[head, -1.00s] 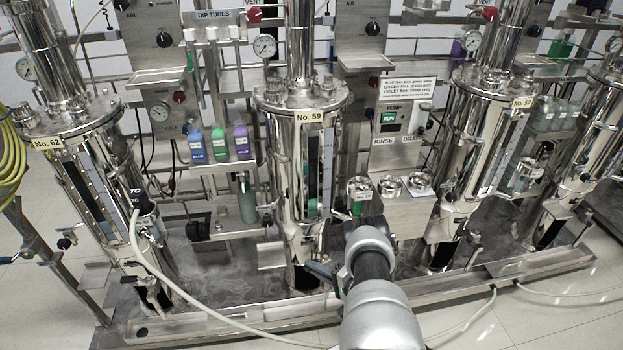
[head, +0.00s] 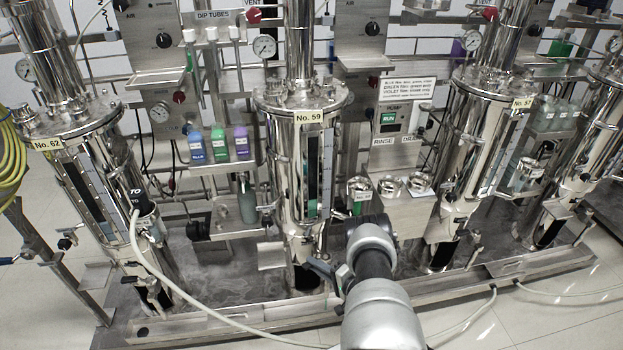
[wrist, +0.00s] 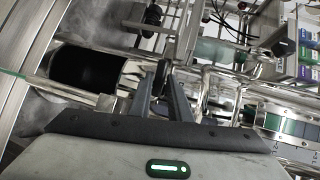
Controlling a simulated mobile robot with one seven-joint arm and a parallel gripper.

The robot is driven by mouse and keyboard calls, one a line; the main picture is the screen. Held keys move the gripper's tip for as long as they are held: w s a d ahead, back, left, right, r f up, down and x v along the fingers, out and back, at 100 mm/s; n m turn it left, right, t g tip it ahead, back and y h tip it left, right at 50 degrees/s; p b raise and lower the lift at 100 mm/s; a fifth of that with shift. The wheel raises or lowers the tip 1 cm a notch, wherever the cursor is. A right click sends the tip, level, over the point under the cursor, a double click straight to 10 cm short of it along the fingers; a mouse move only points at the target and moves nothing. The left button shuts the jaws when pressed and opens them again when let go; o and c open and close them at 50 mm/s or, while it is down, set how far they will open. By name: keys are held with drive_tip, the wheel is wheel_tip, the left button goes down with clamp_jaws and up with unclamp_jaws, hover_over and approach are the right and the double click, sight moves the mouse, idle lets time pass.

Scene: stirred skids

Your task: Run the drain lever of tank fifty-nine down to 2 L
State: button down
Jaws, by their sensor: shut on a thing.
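Tank No. 59 (head: 290,180) is the polished upright cylinder at the middle of the head view, with its yellow label (head: 309,117). Its dark sight glass (head: 312,170) has a scale beside it and green liquid low down; I cannot read the level. The sight glass also shows at the right of the wrist view (wrist: 290,127). My gripper (wrist: 163,88) is at the foot of the tank, shut on the dark drain lever (wrist: 161,74), which its fingers partly hide.
Tank No. 62 (head: 95,185) stands left and tank No. 57 (head: 470,170) right. Blue, green and violet bottles (head: 218,146) sit on a shelf. Steel cups (head: 390,186) stand on a ledge right of tank 59. A pale hose (head: 180,295) crosses the front of the skid.

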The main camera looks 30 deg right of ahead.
sight(309, 268)
drive_tip(key=c, duration=2.5)
unclamp_jaws()
drive_tip(key=m+h, duration=0.1)
drive_tip(key=a+m+h, duration=0.1)
drive_tip(key=m+t+h, duration=0.1)
drive_tip(key=shift+a+f, duration=0.25)
drive_tip(key=shift+a, duration=0.1)
drive_tip(key=shift+c, duration=0.2)
drive_tip(key=shift+w+a+f, duration=0.1)
clamp_jaws()
drive_tip(key=shift+w+a+m+h, duration=0.15)
drive_tip(key=shift+w+m+h, duration=0.25)
drive_tip(key=shift+m+h, duration=0.55)
drive_tip(key=shift+w+a+m+h, duration=0.1)
drive_tip(key=shift+w+m+h, duration=0.4)
drive_tip(key=shift+h, duration=0.85)
drive_tip(key=o, duration=0.6)
unclamp_jaws()
drive_tip(key=shift+o, duration=0.7)
drive_tip(key=shift+d, duration=0.1)
